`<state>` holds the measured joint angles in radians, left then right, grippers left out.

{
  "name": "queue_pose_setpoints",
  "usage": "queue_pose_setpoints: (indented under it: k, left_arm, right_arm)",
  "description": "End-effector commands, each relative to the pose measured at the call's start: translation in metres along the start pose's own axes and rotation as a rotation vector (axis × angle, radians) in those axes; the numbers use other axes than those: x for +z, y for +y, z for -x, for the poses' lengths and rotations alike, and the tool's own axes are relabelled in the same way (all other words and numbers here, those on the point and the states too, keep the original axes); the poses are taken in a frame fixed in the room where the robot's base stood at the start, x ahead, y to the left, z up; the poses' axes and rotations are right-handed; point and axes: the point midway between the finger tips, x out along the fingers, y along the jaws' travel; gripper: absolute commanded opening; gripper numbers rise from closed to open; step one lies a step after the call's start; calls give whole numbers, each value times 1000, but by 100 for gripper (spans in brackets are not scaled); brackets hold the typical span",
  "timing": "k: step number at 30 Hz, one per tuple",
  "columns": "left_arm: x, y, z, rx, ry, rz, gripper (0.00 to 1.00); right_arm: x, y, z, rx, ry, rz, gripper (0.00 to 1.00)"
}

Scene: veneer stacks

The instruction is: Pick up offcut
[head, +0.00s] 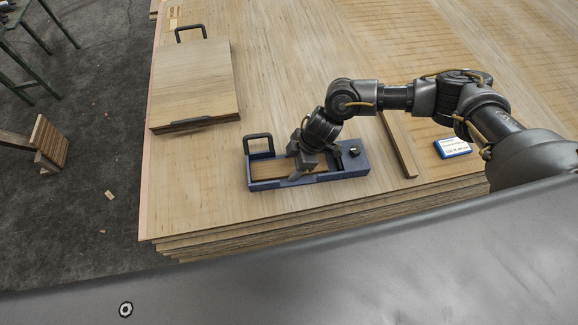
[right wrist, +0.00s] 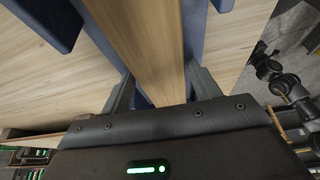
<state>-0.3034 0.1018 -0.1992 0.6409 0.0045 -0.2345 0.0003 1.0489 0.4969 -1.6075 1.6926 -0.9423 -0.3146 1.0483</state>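A wooden strip, which looks like the offcut (head: 268,169), lies in a blue tray (head: 258,186) near the front edge of the veneer stack. My right gripper (head: 305,170) is down at the tray over the strip. In the right wrist view the strip (right wrist: 150,40) runs between the two fingers of my right gripper (right wrist: 160,95). The fingers stand apart on either side of it, with narrow bits of blue showing between wood and fingers. The gripper hides part of the strip in the head view. My left gripper is not in view.
A square wooden board with black handles (head: 195,85) lies at the back left. The stack's left edge drops to the floor.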

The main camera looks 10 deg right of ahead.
Motion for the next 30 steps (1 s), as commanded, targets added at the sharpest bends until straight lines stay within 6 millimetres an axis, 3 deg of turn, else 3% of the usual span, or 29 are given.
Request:
queue_pose_setpoints:
  k: [1,7,20,26,30]
  left_arm:
    - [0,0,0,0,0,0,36]
    - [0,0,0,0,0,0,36]
    - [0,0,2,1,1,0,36]
    - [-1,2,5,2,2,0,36]
    - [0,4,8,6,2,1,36]
  right_arm:
    - [0,0,0,0,0,0,55]
    - [0,0,0,0,0,0,29]
    - [-5,0,10,1,2,1,29]
    - [-17,1,38,2,3,3,29]
    - [-29,1,67,3,4,4,29]
